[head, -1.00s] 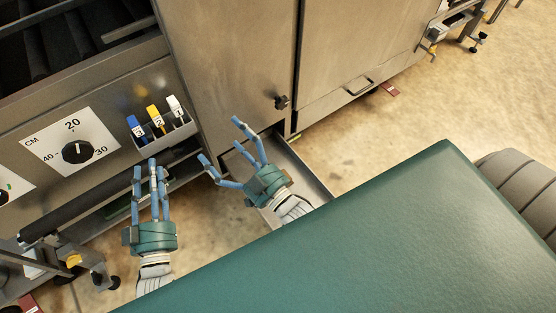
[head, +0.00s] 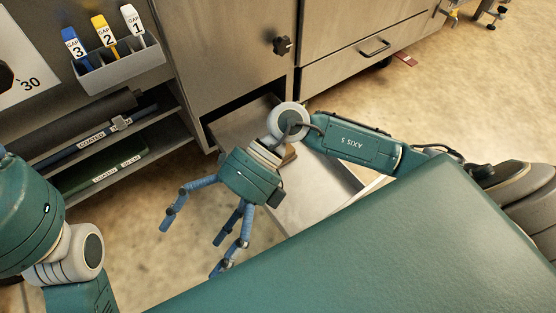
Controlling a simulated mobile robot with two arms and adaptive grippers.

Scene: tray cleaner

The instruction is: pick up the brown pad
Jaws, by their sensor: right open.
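A small brown block-like piece (head: 290,153), perhaps the brown pad, shows in the open metal drawer (head: 310,200) under the cabinet. My right wrist hides most of it, so its full shape cannot be told. My right gripper (head: 200,238) is open and empty, its blue fingers spread and pointing down-left over the floor, left of the drawer. The fingers are apart from the brown piece. At the left edge part of my left arm shows, but its fingers are out of view.
A grey holder (head: 125,68) with blue, yellow and white gap tags hangs on the machine at upper left. Shelves (head: 105,160) with coated rollers lie below it. A black knob (head: 282,45) sticks out of the cabinet. Floor at lower left is clear.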

